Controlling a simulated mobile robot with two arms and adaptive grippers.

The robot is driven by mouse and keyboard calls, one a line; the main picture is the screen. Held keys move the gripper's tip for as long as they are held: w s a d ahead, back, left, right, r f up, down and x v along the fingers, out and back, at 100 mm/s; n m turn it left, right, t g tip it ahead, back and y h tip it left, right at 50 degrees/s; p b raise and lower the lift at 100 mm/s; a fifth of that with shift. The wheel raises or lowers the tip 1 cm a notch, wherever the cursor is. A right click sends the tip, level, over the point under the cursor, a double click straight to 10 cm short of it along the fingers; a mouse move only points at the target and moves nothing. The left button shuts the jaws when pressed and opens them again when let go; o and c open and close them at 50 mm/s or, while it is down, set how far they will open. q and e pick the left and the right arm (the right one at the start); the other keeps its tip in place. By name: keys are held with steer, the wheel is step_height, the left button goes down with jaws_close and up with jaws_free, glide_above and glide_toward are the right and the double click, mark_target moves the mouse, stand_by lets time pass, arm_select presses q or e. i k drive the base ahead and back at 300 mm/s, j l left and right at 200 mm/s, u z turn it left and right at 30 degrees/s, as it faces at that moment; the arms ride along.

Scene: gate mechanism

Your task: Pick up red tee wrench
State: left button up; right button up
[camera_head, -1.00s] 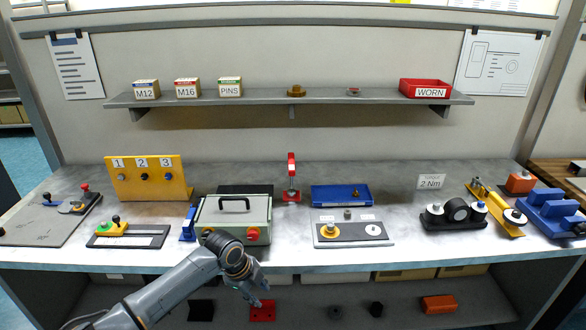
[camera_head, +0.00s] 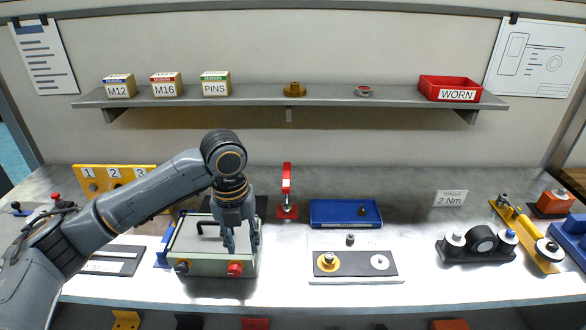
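An upright red piece (camera_head: 286,182) with a grey stem and a red foot (camera_head: 287,212) stands at the back middle of the bench. It is the only thing in view that could be the red tee wrench, but its tee shape is not clear. My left gripper (camera_head: 242,246) points down over the green-grey box to the left of this piece and nearer to me. Its fingers look apart, with nothing between them. It hides part of the box. My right gripper is not in view.
The green-grey box (camera_head: 204,266) has a handle and a red knob (camera_head: 235,269). A blue block (camera_head: 344,212) and a plate with knobs (camera_head: 355,275) lie to the right of the red piece. A shelf (camera_head: 330,101) runs above.

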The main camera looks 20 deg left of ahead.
mark_target(287, 207)
steer(key=i, duration=1.2)
